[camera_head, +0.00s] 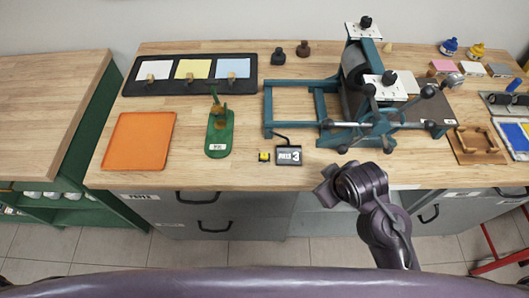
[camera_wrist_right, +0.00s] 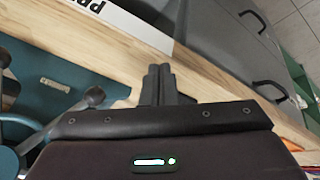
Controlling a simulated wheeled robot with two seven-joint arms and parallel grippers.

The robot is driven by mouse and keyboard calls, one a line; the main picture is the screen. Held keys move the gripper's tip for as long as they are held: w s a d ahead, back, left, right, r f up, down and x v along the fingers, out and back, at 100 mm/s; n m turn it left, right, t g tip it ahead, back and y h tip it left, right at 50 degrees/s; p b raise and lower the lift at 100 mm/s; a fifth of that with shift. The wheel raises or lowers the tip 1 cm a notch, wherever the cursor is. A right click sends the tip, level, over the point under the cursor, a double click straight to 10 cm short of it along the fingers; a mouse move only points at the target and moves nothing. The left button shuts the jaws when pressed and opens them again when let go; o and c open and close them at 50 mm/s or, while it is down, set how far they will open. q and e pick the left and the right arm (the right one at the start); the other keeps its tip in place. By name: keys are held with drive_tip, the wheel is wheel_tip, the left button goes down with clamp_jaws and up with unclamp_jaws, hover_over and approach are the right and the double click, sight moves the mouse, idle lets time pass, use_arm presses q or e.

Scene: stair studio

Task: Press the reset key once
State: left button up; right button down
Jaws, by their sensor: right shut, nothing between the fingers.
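A small key with a yellow top (camera_head: 264,157) sits on a dark base near the front edge of the wooden bench. Just right of it stands a small dark counter (camera_head: 288,156) whose display shows a 3; a dark cable runs from it. I take the yellow-topped key to be the reset key; no lettering is readable on it. My right gripper (camera_head: 324,187) is at the bench's front edge, right of the key and counter and apart from both. In the right wrist view its fingers (camera_wrist_right: 158,85) are together and empty. My left gripper is not in view.
A teal press (camera_head: 293,86) with a roller and spoked handle stands behind my right gripper. A green stapler-like tool (camera_head: 219,135) and an orange mat (camera_head: 139,141) lie left of the key. Bare bench (camera_head: 245,175) surrounds the key's front side.

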drive_tip(key=w+a+r+n, duration=0.1)
drive_tip(key=n, duration=0.1)
drive_tip(key=w+a+r+n+t, duration=0.1)
drive_tip(key=w+a+n, duration=0.1)
drive_tip(key=w+a+r+n+y, duration=0.1)
drive_tip(key=n, duration=0.1)
drive_tip(key=shift+w+a+r+t, duration=0.15)
drive_tip(key=shift+w+r+t, duration=0.1)
drive_tip(key=shift+t, duration=0.15)
drive_tip(key=w+a+r+n+t+y, duration=0.1)
drive_tip(key=w+a+r+n+y, duration=0.25)
drive_tip(key=n, duration=0.55)
wheel_tip(320, 180, up, 2)
drive_tip(key=r+n+g, duration=0.1)
drive_tip(key=n, duration=3)
hover_over(268, 157)
drive_tip(key=shift+f+y, duration=0.25)
drive_tip(key=shift+y, duration=0.2)
wheel_tip(268, 157, down, 7)
drive_tip(key=b, duration=0.5)
drive_tip(key=shift+f, duration=0.2)
drive_tip(key=shift+f+b, duration=0.75)
drive_tip(key=shift+b, duration=0.2)
